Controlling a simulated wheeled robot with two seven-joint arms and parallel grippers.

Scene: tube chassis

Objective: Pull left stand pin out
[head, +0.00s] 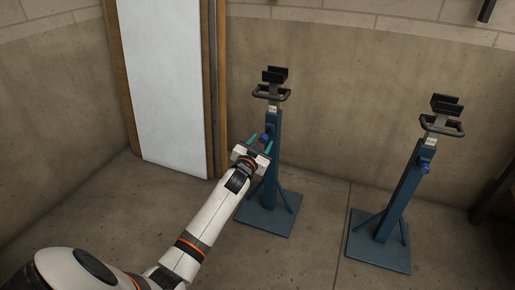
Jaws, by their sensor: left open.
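The left stand (273,190) is a blue post on a square base, with a black cradle on top. Its blue pin (263,137) is a small knob at the post's upper part. My left gripper (260,145) is open, with teal fingertips pointing up toward the pin, one on each side of it in the picture. I cannot tell whether the fingers touch the pin. The gripper body covers part of the left stand's post. My right gripper is not in view.
A similar right stand (399,200) with its own blue knob (427,167) stands to the right. A white panel (165,80) in a wooden frame is against the wall at left. The concrete floor (322,235) between the stands is clear.

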